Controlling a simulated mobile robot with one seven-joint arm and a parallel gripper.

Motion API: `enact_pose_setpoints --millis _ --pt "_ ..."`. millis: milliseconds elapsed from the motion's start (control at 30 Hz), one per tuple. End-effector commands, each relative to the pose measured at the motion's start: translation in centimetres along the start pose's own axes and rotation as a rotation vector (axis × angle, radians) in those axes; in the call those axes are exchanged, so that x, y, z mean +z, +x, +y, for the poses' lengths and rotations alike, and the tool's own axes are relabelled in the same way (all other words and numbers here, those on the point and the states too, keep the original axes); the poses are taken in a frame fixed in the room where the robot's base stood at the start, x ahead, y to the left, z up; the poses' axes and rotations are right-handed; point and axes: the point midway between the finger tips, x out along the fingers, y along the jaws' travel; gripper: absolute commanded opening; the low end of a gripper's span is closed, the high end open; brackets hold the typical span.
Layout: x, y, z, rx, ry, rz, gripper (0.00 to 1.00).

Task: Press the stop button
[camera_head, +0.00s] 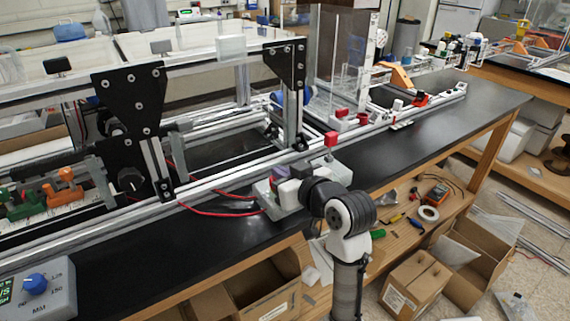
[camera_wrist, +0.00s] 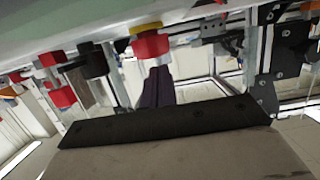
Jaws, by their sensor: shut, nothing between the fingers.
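In the wrist view a red button with a yellow collar (camera_wrist: 150,44) shows at the upper middle; it looks like the stop button. My gripper (camera_wrist: 157,74) is shut and empty, its dark fingers just below the red cap in the picture. I cannot tell whether they touch it. In the head view my arm reaches over the bench's front edge, and a small red part (camera_head: 281,170) shows beside the pale hand. The fingertips are hard to make out there.
A red block (camera_head: 331,139) stands close by on the aluminium rail. Black plates (camera_head: 133,100) and metal extrusions form the frame behind. A red cable (camera_head: 215,212) lies on the black bench top. A grey box with a blue knob (camera_head: 35,284) sits at the lower left.

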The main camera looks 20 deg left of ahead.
Motion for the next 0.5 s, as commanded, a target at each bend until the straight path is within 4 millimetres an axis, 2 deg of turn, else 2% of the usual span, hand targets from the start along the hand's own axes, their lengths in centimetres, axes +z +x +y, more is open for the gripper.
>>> enact_pose_setpoints --millis 500 --pt "0.83 0.18 -0.01 0.000 0.001 0.000 0.00"
